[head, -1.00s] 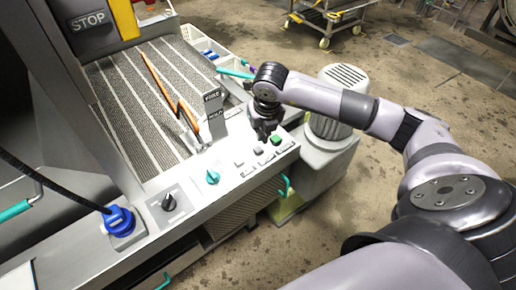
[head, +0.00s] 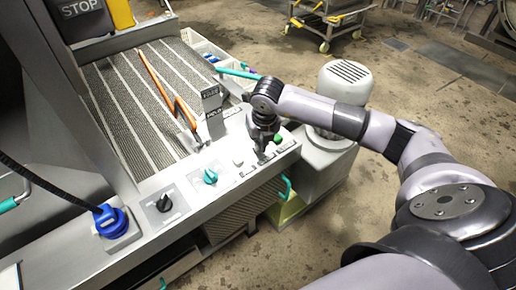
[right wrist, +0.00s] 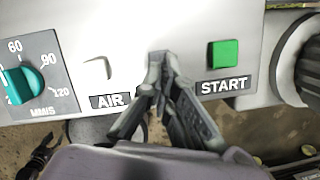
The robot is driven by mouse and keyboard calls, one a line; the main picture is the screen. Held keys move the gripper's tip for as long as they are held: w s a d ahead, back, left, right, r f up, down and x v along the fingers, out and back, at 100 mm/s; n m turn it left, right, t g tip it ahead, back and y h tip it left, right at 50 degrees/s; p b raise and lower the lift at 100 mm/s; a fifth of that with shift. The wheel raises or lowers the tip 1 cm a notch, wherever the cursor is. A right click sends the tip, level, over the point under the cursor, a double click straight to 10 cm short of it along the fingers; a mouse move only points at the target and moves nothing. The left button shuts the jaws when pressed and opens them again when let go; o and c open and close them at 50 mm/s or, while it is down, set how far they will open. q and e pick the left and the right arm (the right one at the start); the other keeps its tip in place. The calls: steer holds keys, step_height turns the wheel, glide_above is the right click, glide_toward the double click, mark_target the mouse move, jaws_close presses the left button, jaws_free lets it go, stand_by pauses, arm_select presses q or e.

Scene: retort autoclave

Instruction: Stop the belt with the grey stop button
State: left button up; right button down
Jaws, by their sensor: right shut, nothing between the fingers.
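The control panel (head: 225,165) runs along the front edge of the belt machine. My right gripper (head: 262,154) is over its button row, fingers shut together and pointing down. In the right wrist view its fingertips (right wrist: 160,60) lie between a pale button (right wrist: 97,68) over the label AIR and a green button (right wrist: 222,54) over the label START. The grey stop button is hidden behind the fingers, as is most of its label. I cannot tell whether the tips touch it. The green button also shows in the head view (head: 278,138). My left gripper is out of view.
The ribbed belt (head: 118,105) carries an orange-handled tool (head: 155,78). A small upright sign (head: 211,112) stands near the panel. A teal knob (head: 210,176), a black knob (head: 163,202) and a blue fitting (head: 112,220) sit along the panel. A motor housing (head: 345,85) stands to the right.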

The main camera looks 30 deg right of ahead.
steer(key=shift+f+b, duration=0.7)
steer(key=shift+f, duration=0.05)
steer(key=shift+r, duration=0.1)
steer(key=shift+s, duration=0.1)
steer(key=shift+s+a+r+p, duration=0.2)
steer(key=shift+s+r+p, duration=0.05)
steer(key=shift+s, duration=0.45)
steer(key=shift+s+a+r+p, duration=0.2)
steer(key=shift+s+r+p, duration=0.05)
steer(key=shift+s, duration=0.45)
steer(key=shift+w, duration=0.1)
